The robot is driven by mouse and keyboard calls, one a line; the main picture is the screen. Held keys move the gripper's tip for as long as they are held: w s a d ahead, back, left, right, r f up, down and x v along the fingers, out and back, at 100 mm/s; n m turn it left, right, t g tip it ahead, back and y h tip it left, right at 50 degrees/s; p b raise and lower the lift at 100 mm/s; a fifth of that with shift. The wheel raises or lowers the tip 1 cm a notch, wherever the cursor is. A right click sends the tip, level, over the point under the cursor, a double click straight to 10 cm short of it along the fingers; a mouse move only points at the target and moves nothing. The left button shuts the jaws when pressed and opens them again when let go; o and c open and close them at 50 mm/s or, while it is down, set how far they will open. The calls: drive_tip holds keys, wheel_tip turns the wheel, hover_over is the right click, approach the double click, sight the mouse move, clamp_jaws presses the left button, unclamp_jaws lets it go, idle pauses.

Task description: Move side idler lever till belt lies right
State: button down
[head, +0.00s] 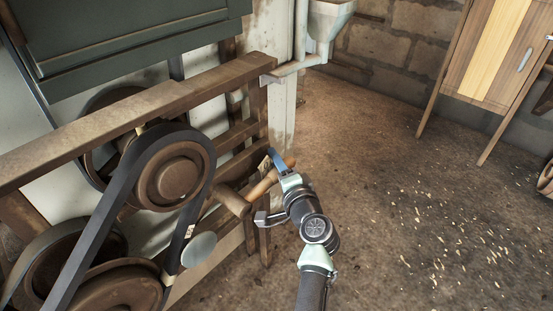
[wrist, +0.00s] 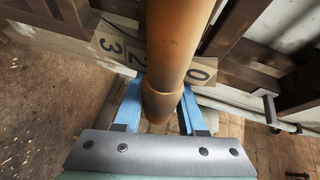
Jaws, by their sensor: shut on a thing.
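The lever's orange-brown wooden handle (head: 262,187) sticks out to the right of the wooden frame. It fills the upper middle of the wrist view (wrist: 177,50). My gripper (head: 281,162) is shut on it, with blue fingers on either side of its rounded end in the wrist view (wrist: 158,112). A black belt (head: 105,205) runs around the upper rusty pulley (head: 172,178) and down to the lower left. A pale patch shows on its right run. A grey-green disc (head: 199,249) sits beside that run; whether they touch is unclear.
A plate with numbers (wrist: 118,45) lies behind the handle; 3, 2 and 0 show, and the handle hides part of it. The wooden frame (head: 150,105) stands close on the left. The floor (head: 400,200) at right is open, with scattered chips. A cabinet (head: 500,50) stands behind.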

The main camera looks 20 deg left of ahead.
drive_tip(key=c, duration=0.5)
unclamp_jaws()
drive_tip(key=shift+s+d, duration=0.1)
drive_tip(key=p+v, duration=0.3)
drive_tip(key=v, duration=1)
drive_tip(key=shift+p, duration=0.4)
drive_tip(key=shift+r, duration=0.1)
